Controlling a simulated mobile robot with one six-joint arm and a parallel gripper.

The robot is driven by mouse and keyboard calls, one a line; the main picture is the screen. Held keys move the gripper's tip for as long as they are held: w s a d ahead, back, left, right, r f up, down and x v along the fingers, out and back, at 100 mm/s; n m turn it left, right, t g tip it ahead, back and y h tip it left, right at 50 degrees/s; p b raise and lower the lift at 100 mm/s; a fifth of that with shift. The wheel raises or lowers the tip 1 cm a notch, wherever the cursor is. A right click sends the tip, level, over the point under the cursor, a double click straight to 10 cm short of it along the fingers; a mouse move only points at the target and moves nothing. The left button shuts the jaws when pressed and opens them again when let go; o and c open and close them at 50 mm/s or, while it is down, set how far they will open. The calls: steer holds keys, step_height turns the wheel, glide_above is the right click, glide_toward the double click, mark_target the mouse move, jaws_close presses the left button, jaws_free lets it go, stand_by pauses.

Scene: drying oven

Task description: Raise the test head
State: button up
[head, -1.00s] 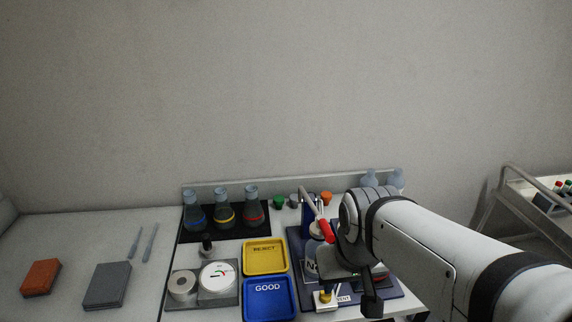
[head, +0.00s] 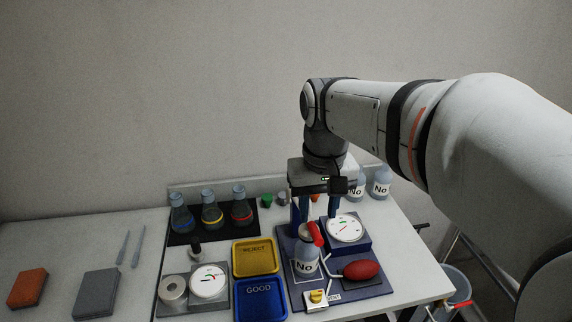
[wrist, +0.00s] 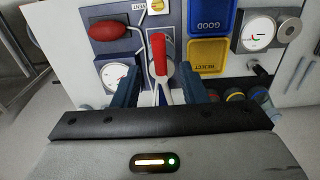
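The test stand has a purple-blue base (head: 375,288) at the right of the bench. In the wrist view the red handle (wrist: 159,54) points up the picture from a pale arm. My gripper (head: 319,215) points down above the stand, its two blue fingers apart. In the wrist view the red handle lies across the gap between the open fingers (wrist: 162,78), and I see no grip on it. The test head itself is partly hidden by the handle and fingers.
The stand also carries a dial gauge (head: 346,228), a red bulb (head: 361,270) and a yellow knob (head: 317,296). A yellow REJECT tray (head: 236,270) and blue GOOD tray (head: 238,309) lie left of it. Several flasks and bottles stand behind.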

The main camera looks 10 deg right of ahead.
mark_target(316, 230)
steer(key=shift+w+r, duration=0.4)
steer(key=shift+r, duration=0.2)
step_height(316, 230, down, 8)
steer(key=shift+r, duration=0.25)
steer(key=shift+c, duration=0.2)
jaws_close()
steer(key=shift+w+d, duration=0.1)
